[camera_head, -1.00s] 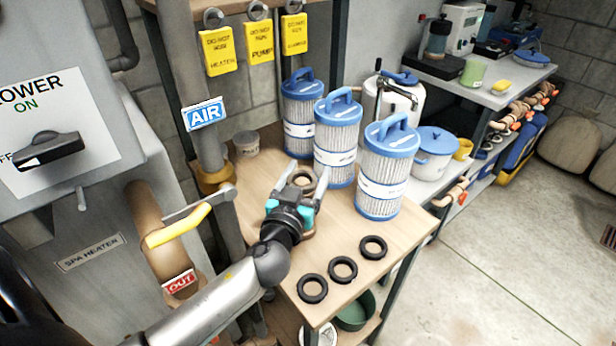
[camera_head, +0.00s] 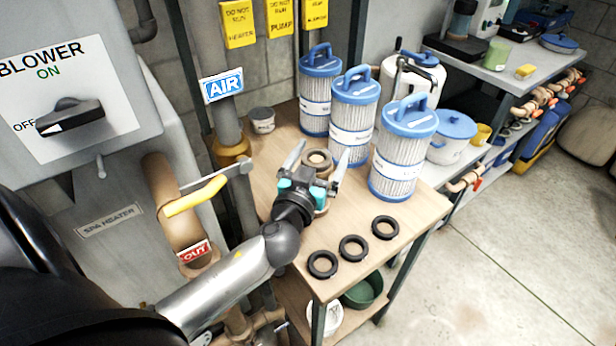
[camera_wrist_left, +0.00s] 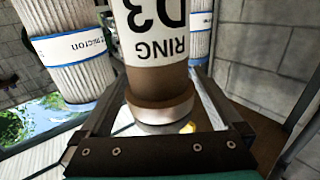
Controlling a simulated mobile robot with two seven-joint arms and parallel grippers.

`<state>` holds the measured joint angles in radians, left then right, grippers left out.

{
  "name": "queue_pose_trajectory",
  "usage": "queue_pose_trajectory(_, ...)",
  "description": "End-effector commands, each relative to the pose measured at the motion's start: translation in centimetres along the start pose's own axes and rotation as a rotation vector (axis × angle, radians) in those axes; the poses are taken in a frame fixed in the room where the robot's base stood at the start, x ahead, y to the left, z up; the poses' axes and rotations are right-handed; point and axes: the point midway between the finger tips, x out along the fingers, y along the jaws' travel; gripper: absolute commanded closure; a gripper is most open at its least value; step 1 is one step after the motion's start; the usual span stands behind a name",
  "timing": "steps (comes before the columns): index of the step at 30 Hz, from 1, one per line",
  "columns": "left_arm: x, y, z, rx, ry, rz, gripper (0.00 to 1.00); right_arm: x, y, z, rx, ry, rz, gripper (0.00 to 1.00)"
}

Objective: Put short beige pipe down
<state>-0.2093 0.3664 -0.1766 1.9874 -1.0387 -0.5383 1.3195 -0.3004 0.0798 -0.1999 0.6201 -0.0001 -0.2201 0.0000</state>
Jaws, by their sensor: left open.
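The short beige pipe (camera_head: 318,158) stands on the wooden shelf top, seen from above as a tan ring end between my left fingers. My left gripper (camera_head: 320,154) is open, with one finger on each side of the pipe. In the left wrist view the pipe (camera_wrist_left: 160,82) is brown with a white label reading RING D3 and a paler collar at its end. The open left fingers (camera_wrist_left: 160,95) flank it there. Contact between fingers and pipe cannot be told. My right gripper is not in view.
Several blue-capped filter cartridges (camera_head: 402,150) stand close behind and right of the gripper. Black rings (camera_head: 352,248) lie along the front of the wooden top (camera_head: 405,236). A yellow-handled valve (camera_head: 195,197) is at left. A small pot (camera_head: 262,120) stands at the back.

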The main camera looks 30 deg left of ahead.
Motion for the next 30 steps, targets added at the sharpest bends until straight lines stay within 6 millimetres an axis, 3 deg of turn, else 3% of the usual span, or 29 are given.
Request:
queue_pose_trajectory(18,-9.3,-0.1,0.3,-0.002,-0.002,-0.002,0.00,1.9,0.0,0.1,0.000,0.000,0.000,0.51)
queue_pose_trajectory(30,-10.9,-0.1,0.0,0.001,0.001,-0.002,0.00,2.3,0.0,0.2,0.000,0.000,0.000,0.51)
